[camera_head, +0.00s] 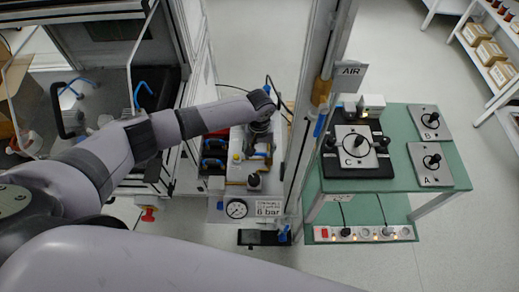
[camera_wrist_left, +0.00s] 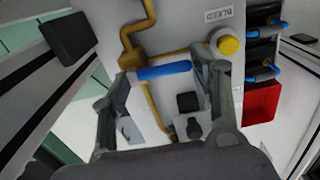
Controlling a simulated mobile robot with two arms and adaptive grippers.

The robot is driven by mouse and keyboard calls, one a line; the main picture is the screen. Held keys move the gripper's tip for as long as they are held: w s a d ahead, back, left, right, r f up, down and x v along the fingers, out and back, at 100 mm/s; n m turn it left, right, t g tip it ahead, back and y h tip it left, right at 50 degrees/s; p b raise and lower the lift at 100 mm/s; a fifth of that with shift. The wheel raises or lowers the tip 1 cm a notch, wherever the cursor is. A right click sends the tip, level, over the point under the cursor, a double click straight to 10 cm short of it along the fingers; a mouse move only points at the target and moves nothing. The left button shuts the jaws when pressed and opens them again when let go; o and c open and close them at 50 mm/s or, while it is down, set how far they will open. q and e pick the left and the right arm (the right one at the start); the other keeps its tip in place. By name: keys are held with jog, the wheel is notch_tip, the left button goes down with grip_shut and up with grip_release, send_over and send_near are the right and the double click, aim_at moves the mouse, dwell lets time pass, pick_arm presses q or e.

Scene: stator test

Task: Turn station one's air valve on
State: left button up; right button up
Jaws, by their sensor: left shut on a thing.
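A blue valve lever (camera_wrist_left: 165,70) on a brass pipe (camera_wrist_left: 127,42) lies nearly level in the left wrist view, extending right from the brass fitting. My left gripper (camera_wrist_left: 166,76) is shut on this lever, with one finger at each end of it. In the head view my left gripper (camera_head: 262,128) is over the upper part of the pale panel (camera_head: 237,190), and mostly hides the lever. A yellow button (camera_wrist_left: 229,46) is beside a BLEED label (camera_wrist_left: 212,16). My right gripper is not in view.
A gauge (camera_head: 236,209) and a 6 bar sign (camera_head: 268,208) are at the panel's lower edge. A metal post (camera_head: 305,140) stands close right of the panel. Beyond it, a green table (camera_head: 398,118) carries plates A, B and C. A red box (camera_wrist_left: 261,101) is right of the panel.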

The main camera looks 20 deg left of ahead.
pick_arm(q)
jog(key=m, duration=0.2)
jog(key=w+m, duration=0.1)
jog(key=m, duration=0.1)
jog(key=shift+w+a+m, duration=0.1)
jog(key=shift+w+m, duration=0.05)
jog(key=shift+m, duration=0.15)
jog(key=m, duration=0.1)
jog(key=w+m, duration=0.1)
jog(key=m, duration=0.1)
jog(key=shift+d+m, duration=0.2)
jog(key=shift+m, duration=0.1)
jog(key=m, duration=0.3)
jog(key=w+m, duration=0.1)
jog(key=shift+d+m, duration=0.3)
jog(key=shift+d, duration=0.1)
jog(key=shift+w+d+m+b, duration=0.15)
jog(key=shift+d+m+b, duration=0.1)
jog(key=shift+m, duration=0.85)
jog(key=shift+w+d+m+b, duration=0.15)
jog(key=shift+d+m+b, duration=0.1)
jog(key=shift+m, duration=0.85)
jog(key=o, duration=1.2)
jog(key=shift+c, duration=0.2)
jog(key=shift+d, duration=0.1)
